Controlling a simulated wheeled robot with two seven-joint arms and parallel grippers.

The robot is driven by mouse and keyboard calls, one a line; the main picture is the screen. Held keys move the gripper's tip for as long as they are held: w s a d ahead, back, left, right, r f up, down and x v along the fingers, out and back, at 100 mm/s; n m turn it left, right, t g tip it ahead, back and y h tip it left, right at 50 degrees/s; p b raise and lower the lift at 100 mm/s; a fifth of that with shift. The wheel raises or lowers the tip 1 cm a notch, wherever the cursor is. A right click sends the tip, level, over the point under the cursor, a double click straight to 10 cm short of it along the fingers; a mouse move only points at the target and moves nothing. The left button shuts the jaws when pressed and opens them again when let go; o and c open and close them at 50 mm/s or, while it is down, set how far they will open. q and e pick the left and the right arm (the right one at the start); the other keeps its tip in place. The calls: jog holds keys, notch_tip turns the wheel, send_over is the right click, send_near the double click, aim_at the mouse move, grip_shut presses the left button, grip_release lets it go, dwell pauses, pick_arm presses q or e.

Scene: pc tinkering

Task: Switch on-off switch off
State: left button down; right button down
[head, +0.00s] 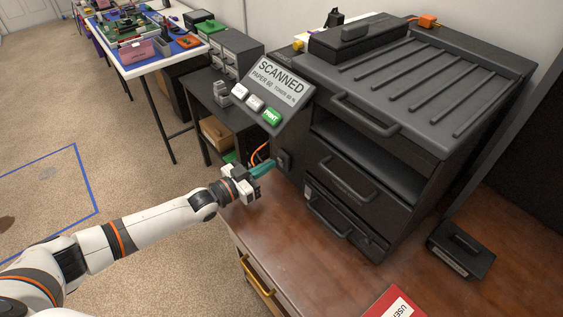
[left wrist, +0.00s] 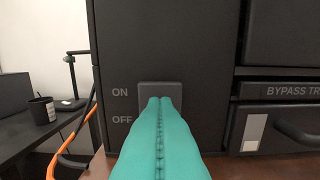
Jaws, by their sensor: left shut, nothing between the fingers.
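The on-off switch (left wrist: 160,90) is a dark grey rocker on the black side panel of the printer (head: 345,130). The words ON and OFF stand to its left in the left wrist view, ON above OFF. My left gripper (head: 270,165) has teal fingers, shut and empty, pointing at the switch. My right gripper is not in view.
The printer stands on a brown wooden desk (head: 310,250). Its tilted panel (head: 275,85) reads SCANNED. An orange cable (left wrist: 75,135) hangs left of the switch. A black box (head: 460,250) and a red booklet (head: 393,303) lie at the right and front.

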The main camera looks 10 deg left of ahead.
pick_arm(q)
jog(key=shift+b+x, duration=0.5)
jog(key=shift+x, duration=0.55)
dwell(0.7)
jog(key=shift+s+a, duration=0.1)
jog(key=shift+s, duration=0.05)
jog(key=shift+p+v, duration=0.55)
jog(key=shift+v, duration=0.4)
jog(key=shift+s+a+p, duration=0.3)
jog(key=shift+s, duration=0.05)
jog(key=shift+p+v, duration=0.6)
jog(key=shift+v, duration=0.95)
